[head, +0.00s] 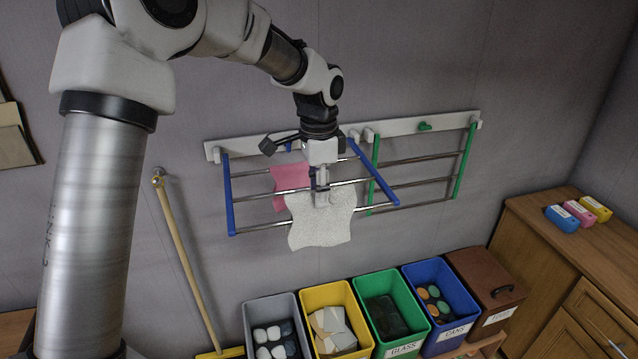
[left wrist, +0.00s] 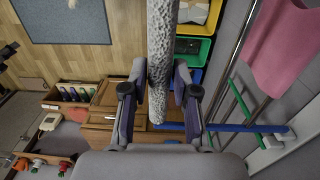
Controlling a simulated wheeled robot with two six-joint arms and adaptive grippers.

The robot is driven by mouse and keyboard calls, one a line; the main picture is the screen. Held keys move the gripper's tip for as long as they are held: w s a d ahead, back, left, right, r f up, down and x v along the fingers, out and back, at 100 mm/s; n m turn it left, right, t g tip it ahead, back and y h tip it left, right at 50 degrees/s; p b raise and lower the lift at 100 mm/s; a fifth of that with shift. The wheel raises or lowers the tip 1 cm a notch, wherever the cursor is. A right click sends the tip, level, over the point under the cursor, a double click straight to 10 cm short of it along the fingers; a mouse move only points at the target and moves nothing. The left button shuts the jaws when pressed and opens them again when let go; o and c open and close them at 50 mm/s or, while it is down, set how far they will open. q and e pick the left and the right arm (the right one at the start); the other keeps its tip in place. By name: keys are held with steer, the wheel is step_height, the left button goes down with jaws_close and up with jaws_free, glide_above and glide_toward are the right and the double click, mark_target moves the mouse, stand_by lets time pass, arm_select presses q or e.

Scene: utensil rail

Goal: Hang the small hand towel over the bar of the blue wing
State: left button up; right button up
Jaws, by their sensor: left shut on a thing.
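The small hand towel (head: 320,228), white and speckled, hangs from my left gripper (head: 321,190), which is shut on its upper part. In the left wrist view the towel (left wrist: 161,40) shows edge-on between the fingers (left wrist: 159,85). The blue wing (head: 229,195) stands out from the wall rail, with several metal bars between its blue arms. In the head view the towel covers part of the front bars. In the left wrist view the bars (left wrist: 237,105) lie right of the towel, apart from it. My right gripper is not in view.
A pink cloth (head: 284,178) hangs on a rear bar of the blue wing. A green wing (head: 462,165) is on the right. Grey, yellow, green and blue bins (head: 425,272) stand below. A wooden pole (head: 186,262) leans at the left.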

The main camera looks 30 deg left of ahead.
mark_target(319, 210)
arm_select(q)
steer(key=shift+f+b, duration=1)
steer(key=shift+f, duration=1.6)
jaws_close()
jaws_free()
steer(key=o, duration=1.1)
steer(key=shift+r, duration=0.1)
step_height(319, 210, up, 12)
steer(key=shift+a+f, duration=0.1)
steer(key=shift+w, duration=0.1)
